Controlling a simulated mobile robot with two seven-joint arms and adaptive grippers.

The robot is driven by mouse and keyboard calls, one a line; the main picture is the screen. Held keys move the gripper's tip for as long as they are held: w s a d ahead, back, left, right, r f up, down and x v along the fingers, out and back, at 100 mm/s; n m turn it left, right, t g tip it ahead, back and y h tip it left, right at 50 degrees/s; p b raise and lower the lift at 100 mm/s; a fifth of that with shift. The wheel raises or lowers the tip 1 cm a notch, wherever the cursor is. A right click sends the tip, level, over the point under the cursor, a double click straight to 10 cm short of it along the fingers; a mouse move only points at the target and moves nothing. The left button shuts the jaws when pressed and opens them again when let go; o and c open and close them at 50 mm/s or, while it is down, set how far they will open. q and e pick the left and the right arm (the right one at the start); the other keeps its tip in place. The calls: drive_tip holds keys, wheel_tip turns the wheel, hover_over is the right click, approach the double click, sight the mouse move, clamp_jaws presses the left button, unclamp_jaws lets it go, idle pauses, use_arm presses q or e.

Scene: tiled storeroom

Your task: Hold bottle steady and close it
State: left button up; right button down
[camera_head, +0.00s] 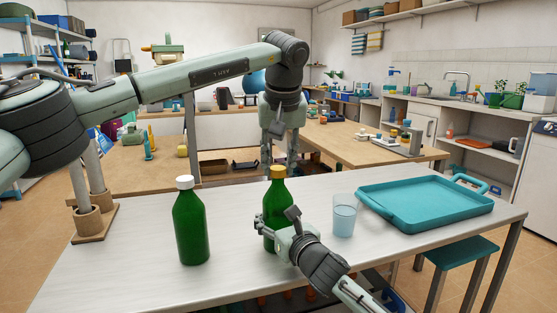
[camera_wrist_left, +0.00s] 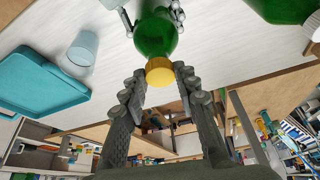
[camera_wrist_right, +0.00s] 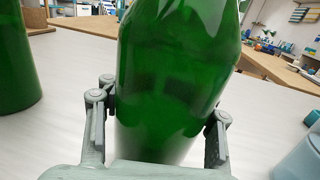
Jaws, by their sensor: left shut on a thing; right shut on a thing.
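A green bottle (camera_head: 275,208) with a yellow cap (camera_head: 277,173) stands upright on the white table (camera_head: 130,262). My left gripper (camera_head: 280,166) comes down from above and is shut on the cap; the left wrist view shows the yellow cap (camera_wrist_left: 160,70) between its fingertips. The cap sits at the top of the bottle's neck; I cannot tell how tightly. My right gripper (camera_head: 276,228) is shut on the body of the same bottle, low down from the front. In the right wrist view the bottle (camera_wrist_right: 175,75) fills the space between the fingers.
A second green bottle (camera_head: 190,228) with a white cap stands to the left. A clear blue cup (camera_head: 344,216) stands close on the right, with a teal tray (camera_head: 425,204) beyond it. A wooden stand (camera_head: 95,222) with posts is at the left table edge.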

use_arm(q)
drive_tip(key=shift+f, duration=0.15)
drive_tip(key=shift+m, duration=0.3)
drive_tip(key=m, duration=0.1)
drive_tip(key=m+h, duration=0.1)
drive_tip(key=m, duration=0.1)
drive_tip(key=shift+a, duration=0.25)
drive_tip(key=m+h, duration=0.1)
drive_tip(key=m, duration=0.2)
drive_tip(key=shift+h, duration=0.3)
drive_tip(key=o, duration=0.7)
